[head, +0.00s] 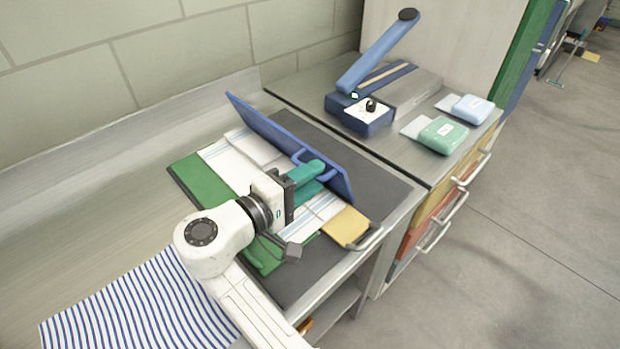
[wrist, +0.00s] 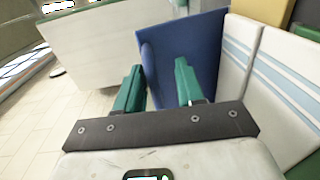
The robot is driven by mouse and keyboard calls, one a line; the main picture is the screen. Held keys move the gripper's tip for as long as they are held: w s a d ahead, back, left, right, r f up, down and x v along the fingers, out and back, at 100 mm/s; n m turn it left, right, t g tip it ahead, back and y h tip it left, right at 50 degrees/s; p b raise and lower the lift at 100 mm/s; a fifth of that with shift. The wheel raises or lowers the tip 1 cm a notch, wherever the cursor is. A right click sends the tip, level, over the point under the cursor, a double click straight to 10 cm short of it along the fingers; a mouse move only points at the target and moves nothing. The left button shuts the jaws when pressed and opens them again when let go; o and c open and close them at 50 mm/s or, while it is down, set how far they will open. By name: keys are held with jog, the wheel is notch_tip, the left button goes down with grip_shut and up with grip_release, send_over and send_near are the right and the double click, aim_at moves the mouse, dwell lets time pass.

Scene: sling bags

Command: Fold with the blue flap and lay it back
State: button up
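A white cloth with blue stripes (head: 235,152) lies on the board, partly hidden by my arm. My gripper (head: 308,173), with teal fingers, is at the flap's near face close to the handle. In the wrist view the fingers are apart and the blue flap (wrist: 180,50) fills the space beyond them. I see nothing clamped between them; contact with the flap is unclear.
The board's green panel (head: 197,183) lies flat at left and its yellow panel (head: 346,226) at right, on a dark mat (head: 379,181). A blue lever press (head: 372,105) and green and light-blue packs (head: 443,135) stand on the counter behind. Striped fabric (head: 130,310) lies front left.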

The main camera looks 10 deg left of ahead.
jog(key=b+v, duration=0.1)
jog(key=v, duration=0.9)
jog(key=shift+s+a, duration=0.25)
jog(key=shift+c, duration=0.4)
jog(key=r+p, duration=0.1)
jog(key=r+g+p, duration=0.1)
jog(key=r+g+y+p, duration=0.1)
jog(key=r+p, duration=0.1)
jog(key=shift+w+a+m, duration=0.1)
jog(key=shift+a+m, duration=0.2)
jog(key=shift+a, duration=0.1)
jog(key=c, duration=0.5)
jog(key=a+r+g+y+p, duration=0.1)
jog(key=p, duration=0.1)
jog(key=s+a+r+g+y+p, duration=0.1)
jog(key=r+g+p, duration=0.1)
jog(key=shift+a+r+y, duration=0.15)
jog(key=shift+a+y, duration=0.05)
jog(key=shift+y, duration=0.2)
grip_shut()
jog(key=w+d+f+g+p, duration=0.1)
jog(key=w+d+f+p, duration=0.3)
jog(key=w+d+f, duration=0.2)
jog(key=shift+w+d+y, duration=0.25)
jog(key=shift+w+y, duration=0.05)
jog(key=shift+w, duration=0.9)
